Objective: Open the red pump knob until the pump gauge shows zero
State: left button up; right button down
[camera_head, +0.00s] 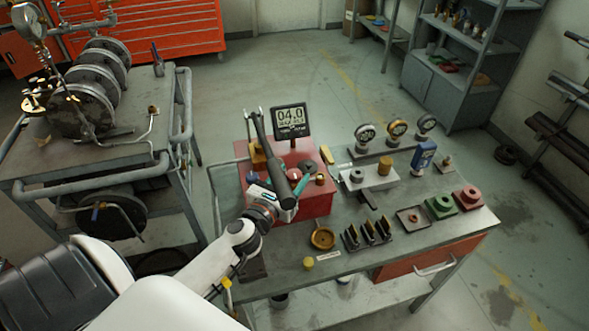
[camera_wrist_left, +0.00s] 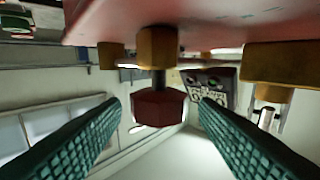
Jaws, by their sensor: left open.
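The red pump (camera_head: 317,206) stands on the workbench, partly hidden behind my left arm. Its gauge (camera_head: 291,119), a black digital display on top, reads 04.0. The display also shows upside down in the left wrist view (camera_wrist_left: 208,86). The dark red knob (camera_wrist_left: 158,107) hangs from a brass fitting (camera_wrist_left: 158,46) in the inverted wrist view. My left gripper (camera_head: 298,181) is at the pump, its teal ridged fingers open. In the wrist view the fingers stand either side of the knob, with gaps visible. My right gripper is not in view.
The workbench (camera_head: 290,279) also holds round gauges (camera_head: 397,129), a blue meter (camera_head: 423,156), coloured blocks (camera_head: 441,206) and a brass dish (camera_head: 322,238). A black lever stands close to the gripper. A cart (camera_head: 60,160) with piping stands left. Open floor lies behind the bench.

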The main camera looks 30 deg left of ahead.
pick_arm(q)
jog(key=shift+w+r, duration=0.1)
jog(key=shift+w, duration=0.8)
jog(key=c, duration=1)
jog(key=shift+o, duration=0.2)
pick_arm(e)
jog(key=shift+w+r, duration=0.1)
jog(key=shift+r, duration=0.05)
